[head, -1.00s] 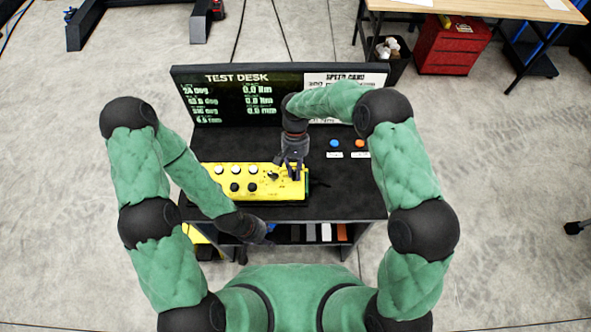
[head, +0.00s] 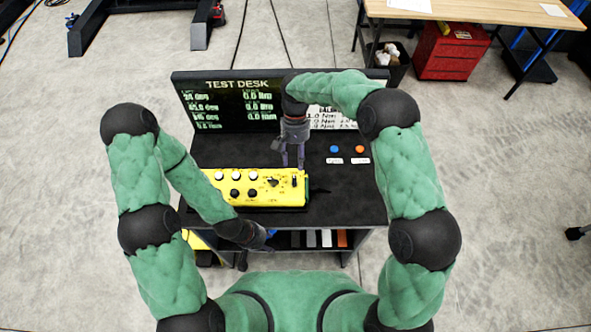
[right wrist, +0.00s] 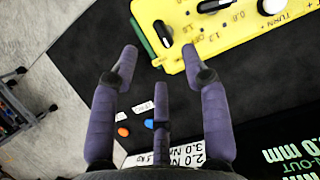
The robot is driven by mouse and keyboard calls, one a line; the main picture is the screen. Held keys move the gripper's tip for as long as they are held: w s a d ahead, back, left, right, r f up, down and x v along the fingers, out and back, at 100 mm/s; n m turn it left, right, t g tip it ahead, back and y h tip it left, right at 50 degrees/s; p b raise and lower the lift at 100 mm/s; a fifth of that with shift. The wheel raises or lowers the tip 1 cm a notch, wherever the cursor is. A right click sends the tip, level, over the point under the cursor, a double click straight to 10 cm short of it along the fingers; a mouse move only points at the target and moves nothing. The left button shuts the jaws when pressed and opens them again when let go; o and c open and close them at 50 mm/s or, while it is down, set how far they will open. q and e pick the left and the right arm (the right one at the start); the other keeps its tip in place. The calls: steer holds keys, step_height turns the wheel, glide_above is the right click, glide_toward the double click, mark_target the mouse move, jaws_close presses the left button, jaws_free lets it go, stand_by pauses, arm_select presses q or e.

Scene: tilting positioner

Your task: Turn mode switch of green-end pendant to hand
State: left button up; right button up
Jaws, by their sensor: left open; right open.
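A yellow pendant (head: 216,200) lies on the black desk top, with white and black buttons, a black rotary knob (head: 273,182) and a black switch (head: 294,182) near its right end. My left gripper (head: 265,240) is open by the desk's front edge.
The test desk screen (head: 225,100) stands behind the pendant, partly hidden by my right arm. A blue button (head: 334,149) and an orange button (head: 360,149) sit on the desk to the right. The desk top between them and the pendant is mostly clear.

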steer(key=v, duration=0.4)
steer(key=shift+w+r, duration=0.15)
steer(key=shift+r, duration=0.15)
stand_by(0.4)
